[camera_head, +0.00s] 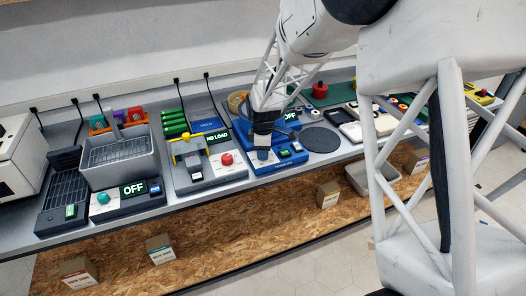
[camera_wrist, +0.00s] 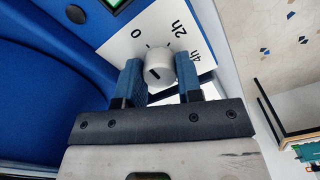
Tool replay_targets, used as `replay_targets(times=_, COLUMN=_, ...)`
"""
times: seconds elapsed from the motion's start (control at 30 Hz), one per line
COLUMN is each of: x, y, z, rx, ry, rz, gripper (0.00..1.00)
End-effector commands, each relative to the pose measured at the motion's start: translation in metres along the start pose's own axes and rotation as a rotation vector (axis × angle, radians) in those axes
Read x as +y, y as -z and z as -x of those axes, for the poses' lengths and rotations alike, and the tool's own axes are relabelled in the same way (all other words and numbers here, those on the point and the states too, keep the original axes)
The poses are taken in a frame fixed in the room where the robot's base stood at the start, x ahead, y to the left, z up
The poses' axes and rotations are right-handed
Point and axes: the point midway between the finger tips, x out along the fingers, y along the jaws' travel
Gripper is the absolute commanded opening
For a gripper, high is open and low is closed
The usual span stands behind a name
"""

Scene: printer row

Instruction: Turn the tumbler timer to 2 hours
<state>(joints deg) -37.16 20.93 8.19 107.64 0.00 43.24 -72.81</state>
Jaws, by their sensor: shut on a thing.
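The tumbler is the blue machine (camera_head: 318,138) near the middle of the bench; its blue body (camera_wrist: 45,85) fills the left of the wrist view. Its timer is a light grey round knob (camera_wrist: 160,72) on a white dial plate (camera_wrist: 122,48) marked 0, 2h and 4h. A short dark line shows on the knob's face; which mark it points to is not clear. My gripper (camera_wrist: 160,62) has one blue-padded finger on each side of the knob and is shut on it. In the head view my gripper (camera_head: 262,150) is over the tumbler's front panel and hides the knob.
Left of the tumbler stands a grey machine with a red button (camera_head: 226,159) and a NO LOAD display. Further left is a grey basin (camera_head: 120,160) beside an OFF display. A round dark plate (camera_head: 320,139) lies to the right. Small boxes (camera_head: 328,194) stand below the bench.

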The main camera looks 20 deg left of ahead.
Motion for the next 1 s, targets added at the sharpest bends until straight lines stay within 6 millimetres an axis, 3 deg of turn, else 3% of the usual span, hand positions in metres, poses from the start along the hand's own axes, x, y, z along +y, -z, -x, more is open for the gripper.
replay_targets(times=0.37, x=-0.0003, y=-0.0001, z=0.0006, rx=0.000, ry=0.000, rz=-0.224, gripper=0.10)
replay_targets(times=1.0, x=0.0001, y=0.0000, z=0.0010, rx=0.001, ry=-0.001, rz=-0.803, gripper=0.10)
